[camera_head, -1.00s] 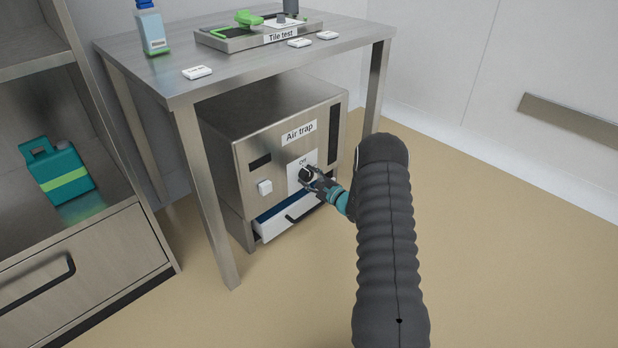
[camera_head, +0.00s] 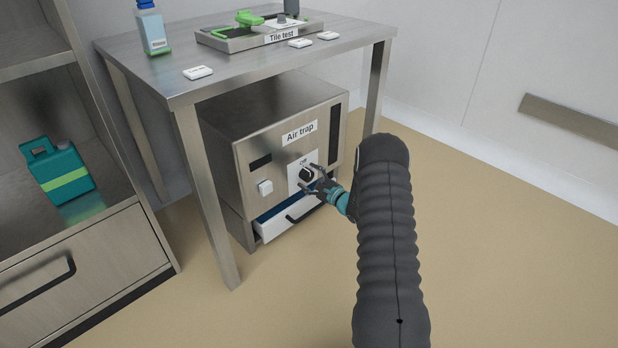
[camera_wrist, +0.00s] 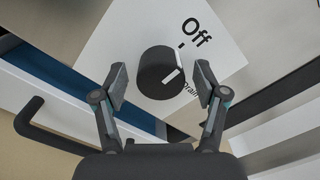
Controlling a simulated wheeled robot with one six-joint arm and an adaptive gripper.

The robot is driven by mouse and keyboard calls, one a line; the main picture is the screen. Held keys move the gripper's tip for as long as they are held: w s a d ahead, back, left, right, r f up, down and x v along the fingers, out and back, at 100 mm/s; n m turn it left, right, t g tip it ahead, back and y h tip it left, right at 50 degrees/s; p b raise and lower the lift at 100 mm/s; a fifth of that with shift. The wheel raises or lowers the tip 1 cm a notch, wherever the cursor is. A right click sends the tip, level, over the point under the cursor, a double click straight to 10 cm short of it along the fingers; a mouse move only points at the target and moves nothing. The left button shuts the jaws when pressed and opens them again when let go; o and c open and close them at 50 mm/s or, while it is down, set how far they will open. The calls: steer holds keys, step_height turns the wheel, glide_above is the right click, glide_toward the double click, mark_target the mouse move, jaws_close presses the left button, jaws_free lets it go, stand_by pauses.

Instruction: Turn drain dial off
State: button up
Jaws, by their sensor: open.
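The drain dial (camera_head: 306,173) is a black round knob on a white plate on the front of the steel Air trap unit (camera_head: 245,185). In the wrist view the dial (camera_wrist: 158,73) shows a white line on its face. The word "Off" is printed above it, and "Drain", partly hidden, beside it. My gripper (camera_head: 309,178) is open in front of the dial. In the wrist view its two fingers (camera_wrist: 161,80) stand on either side of the dial, with visible gaps; nothing is held.
A partly open drawer (camera_head: 285,218) with a black handle lies below the dial. Floor to the right is clear.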

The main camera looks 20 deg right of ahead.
steer(key=v, duration=1.1)
steer(key=shift+s+d, duration=0.2)
steer(key=shift+s, duration=0.15)
steer(key=shift+f, duration=0.1)
